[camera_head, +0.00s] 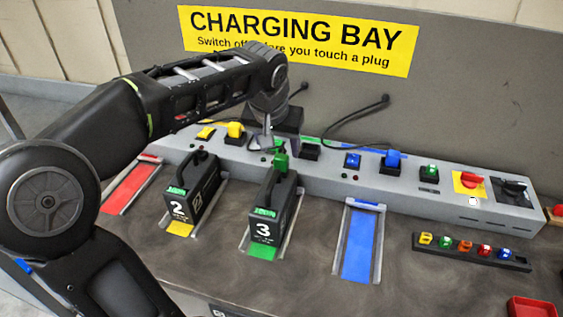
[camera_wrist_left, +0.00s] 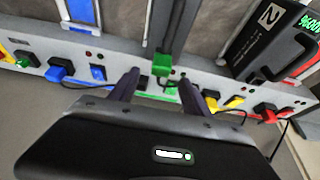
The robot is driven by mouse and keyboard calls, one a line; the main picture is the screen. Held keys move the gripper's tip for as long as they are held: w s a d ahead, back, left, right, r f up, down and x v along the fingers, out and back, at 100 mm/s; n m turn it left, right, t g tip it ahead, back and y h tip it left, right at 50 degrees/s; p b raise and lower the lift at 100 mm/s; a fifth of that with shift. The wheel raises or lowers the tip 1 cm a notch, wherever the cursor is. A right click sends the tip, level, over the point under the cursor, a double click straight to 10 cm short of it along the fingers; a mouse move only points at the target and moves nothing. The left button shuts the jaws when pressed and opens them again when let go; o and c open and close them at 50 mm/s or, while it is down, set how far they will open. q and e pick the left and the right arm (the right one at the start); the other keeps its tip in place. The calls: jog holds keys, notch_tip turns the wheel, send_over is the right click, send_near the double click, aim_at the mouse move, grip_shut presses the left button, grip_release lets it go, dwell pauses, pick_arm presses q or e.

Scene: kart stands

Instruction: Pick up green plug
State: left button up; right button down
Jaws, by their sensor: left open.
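A green plug (camera_head: 281,162) shows by the front face of the grey charging console (camera_head: 330,170), just behind the battery marked 3 (camera_head: 266,215). In the left wrist view the green plug (camera_wrist_left: 163,66) lies beyond and between my fingertips, with a gap around it. Whether it is seated in a socket or rests on the battery, I cannot tell. My left gripper (camera_head: 268,141) is open and empty above the console, close to the plug; it also shows in the left wrist view (camera_wrist_left: 160,82). My right gripper is not in view.
A yellow plug (camera_head: 235,129) and a blue plug (camera_head: 392,158) with black cables sit on the console. The battery marked 2 (camera_head: 195,187) stands left of battery 3. A red knob (camera_head: 473,179), coloured padlocks (camera_head: 465,246) and a red tray (camera_head: 531,306) are at right. The blue lane (camera_head: 358,246) is empty.

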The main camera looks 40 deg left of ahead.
aim_at(281, 156)
pick_arm(q)
jog(key=shift+f, duration=0.2)
jog(key=shift+p+x, duration=0.5)
jog(key=shift+x, duration=2.15)
jog(key=shift+a, duration=0.1)
grip_shut()
